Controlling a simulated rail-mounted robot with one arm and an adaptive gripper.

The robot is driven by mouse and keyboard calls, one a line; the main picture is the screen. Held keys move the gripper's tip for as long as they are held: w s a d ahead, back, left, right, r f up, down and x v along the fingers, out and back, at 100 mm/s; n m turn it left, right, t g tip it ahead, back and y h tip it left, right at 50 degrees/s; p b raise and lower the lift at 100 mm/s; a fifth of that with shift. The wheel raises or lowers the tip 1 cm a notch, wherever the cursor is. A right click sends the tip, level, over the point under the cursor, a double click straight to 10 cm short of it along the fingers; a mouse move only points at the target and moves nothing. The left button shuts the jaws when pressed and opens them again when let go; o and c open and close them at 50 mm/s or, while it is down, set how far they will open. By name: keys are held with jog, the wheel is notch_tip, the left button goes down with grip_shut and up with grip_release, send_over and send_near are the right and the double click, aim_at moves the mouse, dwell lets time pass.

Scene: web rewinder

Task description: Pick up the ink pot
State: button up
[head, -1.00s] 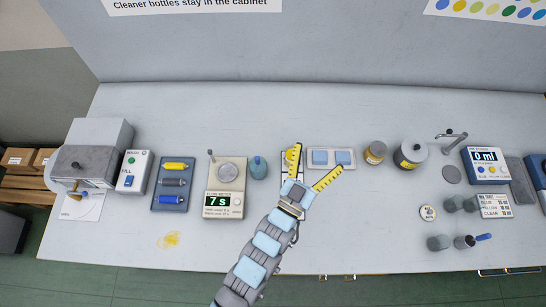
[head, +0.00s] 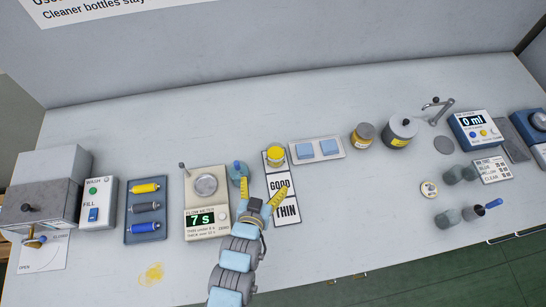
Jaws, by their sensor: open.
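The ink pot is not marked by name. A wide grey pot (head: 399,132) with a black-knobbed lid and yellow label stands at the back right. A smaller grey jar (head: 363,136) with a yellow band stands just left of it. A small yellow-topped round container (head: 276,156) sits at the top of the GOOD/THIN card (head: 285,210). I cannot tell for certain which is the ink pot. My gripper (head: 262,190) is open, its yellow fingers spread with nothing visible between them. It is over the card's left edge, left of and apart from the pot and jar.
A teal bottle (head: 238,172) stands close to my left finger, beside the flow meter (head: 207,205). A tray with blue pads (head: 317,150) lies between the card and the jar. A tap (head: 438,110) and grey cups (head: 460,174) stand right.

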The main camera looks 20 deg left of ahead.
aim_at(278, 146)
jog(key=shift+r+b+x, duration=0.2)
jog(key=shift+b+x, duration=0.45)
jog(key=shift+x, duration=7.1)
jog(key=c, duration=1.4)
jog(key=shift+o, duration=0.2)
jog(key=shift+r, duration=0.1)
